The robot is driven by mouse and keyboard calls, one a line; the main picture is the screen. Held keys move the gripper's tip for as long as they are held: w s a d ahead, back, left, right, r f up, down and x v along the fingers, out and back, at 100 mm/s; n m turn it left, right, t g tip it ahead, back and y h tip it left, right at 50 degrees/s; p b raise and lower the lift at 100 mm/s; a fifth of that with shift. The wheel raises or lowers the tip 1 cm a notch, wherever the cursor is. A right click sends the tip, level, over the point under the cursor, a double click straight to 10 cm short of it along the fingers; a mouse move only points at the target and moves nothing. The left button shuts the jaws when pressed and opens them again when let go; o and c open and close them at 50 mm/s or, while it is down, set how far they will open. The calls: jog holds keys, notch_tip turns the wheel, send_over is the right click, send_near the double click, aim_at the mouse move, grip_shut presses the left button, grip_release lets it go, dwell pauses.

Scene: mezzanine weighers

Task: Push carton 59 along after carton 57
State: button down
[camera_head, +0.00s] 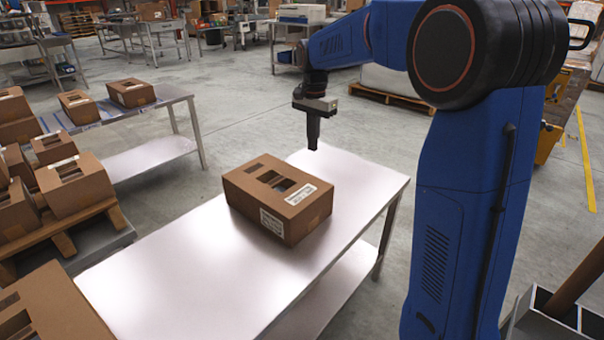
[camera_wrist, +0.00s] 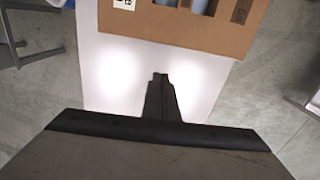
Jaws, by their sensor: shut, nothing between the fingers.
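A brown carton (camera_head: 277,198) with slots in its top and white labels sits on the far half of the metal table (camera_head: 190,280). In the wrist view, my shut fingers (camera_wrist: 160,80) are over the bare tabletop (camera_wrist: 105,75), and a carton (camera_wrist: 190,28) with a partly cut-off label shows at the top edge.
Another carton (camera_head: 55,305) is at the lower left, its support hidden. Several cartons (camera_head: 75,185) sit on a wooden rack at left, and more (camera_head: 131,92) on a second table. The tabletop between the middle carton and the lower-left one is clear.

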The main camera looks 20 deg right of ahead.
aim_at(302, 172)
jog(key=f, duration=0.3)
jog(key=w+f, duration=0.1)
jog(key=f, duration=0.6)
jog(key=shift+w+a, duration=0.1)
jog(key=shift+w, duration=0.2)
jog(key=shift+s+a+f, duration=0.2)
jog(key=shift+s+a, duration=0.2)
jog(key=shift+a, duration=0.2)
jog(key=shift+s+a+f, duration=0.15)
jog(key=shift+s+a, duration=0.2)
jog(key=shift+a, duration=0.2)
jog(key=shift+s+a, duration=0.35)
jog(key=shift+a, duration=0.2)
jog(key=s+a, duration=0.7)
jog(key=a, duration=0.4)
jog(key=s+a, duration=0.8)
jog(key=a, duration=0.3)
jog(key=s+a, duration=0.7)
jog(key=a, duration=0.4)
jog(key=shift+s+a, duration=0.2)
jog(key=shift+a, duration=0.1)
jog(key=shift+w+d, duration=0.1)
